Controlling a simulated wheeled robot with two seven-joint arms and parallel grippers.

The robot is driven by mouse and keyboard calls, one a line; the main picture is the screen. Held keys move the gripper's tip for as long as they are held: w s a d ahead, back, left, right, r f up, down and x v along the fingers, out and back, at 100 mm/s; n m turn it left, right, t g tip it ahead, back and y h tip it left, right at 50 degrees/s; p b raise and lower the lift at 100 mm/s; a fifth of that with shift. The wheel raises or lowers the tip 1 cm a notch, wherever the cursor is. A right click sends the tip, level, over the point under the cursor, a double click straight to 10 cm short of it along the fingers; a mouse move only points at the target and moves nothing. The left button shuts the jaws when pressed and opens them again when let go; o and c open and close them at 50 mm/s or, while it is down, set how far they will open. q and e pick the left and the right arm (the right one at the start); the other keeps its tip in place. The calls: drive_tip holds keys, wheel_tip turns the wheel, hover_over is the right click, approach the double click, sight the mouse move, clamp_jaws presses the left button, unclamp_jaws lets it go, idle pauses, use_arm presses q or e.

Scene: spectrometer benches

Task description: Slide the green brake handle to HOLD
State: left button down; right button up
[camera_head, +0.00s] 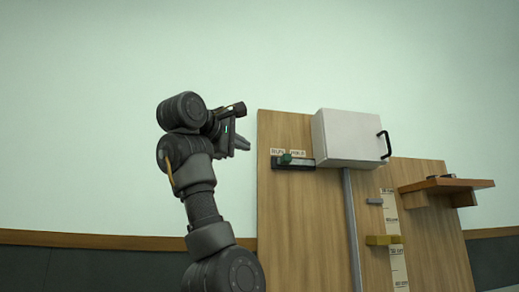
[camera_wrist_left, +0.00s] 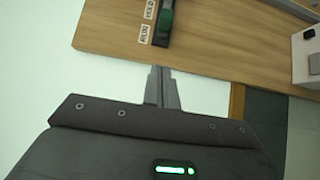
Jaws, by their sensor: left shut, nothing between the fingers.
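The green brake handle (camera_head: 287,157) sits in a short dark slider track (camera_head: 304,165) on the wooden board, under the RUN (camera_head: 277,151) and HOLD (camera_head: 298,152) labels. It stands between the two labels, left of the track's middle. It also shows at the top of the left wrist view (camera_wrist_left: 166,18), beside the labels. My left gripper (camera_head: 246,144) is to the left of the board, apart from the handle. Its fingers (camera_wrist_left: 158,72) are together with nothing between them. My right gripper is in neither view.
A white box (camera_head: 347,137) with a black handle projects from the board (camera_head: 310,220) right of the track. A grey post (camera_head: 352,230) runs below it. A scale strip (camera_head: 391,220) and a wooden shelf (camera_head: 445,186) are further right. The wall side at left is clear.

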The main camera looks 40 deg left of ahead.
use_arm(q)
drive_tip(key=p, duration=0.5)
approach(282, 159)
drive_tip(key=w+a, duration=0.2)
drive_tip(key=a, duration=0.2)
drive_tip(key=w, duration=0.1)
drive_tip(key=w+d+p, duration=0.2)
drive_tip(key=shift+w+d+r, duration=0.1)
drive_tip(key=shift+w+r, duration=0.15)
drive_tip(key=shift+r, duration=0.05)
drive_tip(key=shift+w+d, duration=0.2)
drive_tip(key=shift+d, duration=0.05)
drive_tip(key=shift+f, duration=0.1)
drive_tip(key=shift+a, duration=0.1)
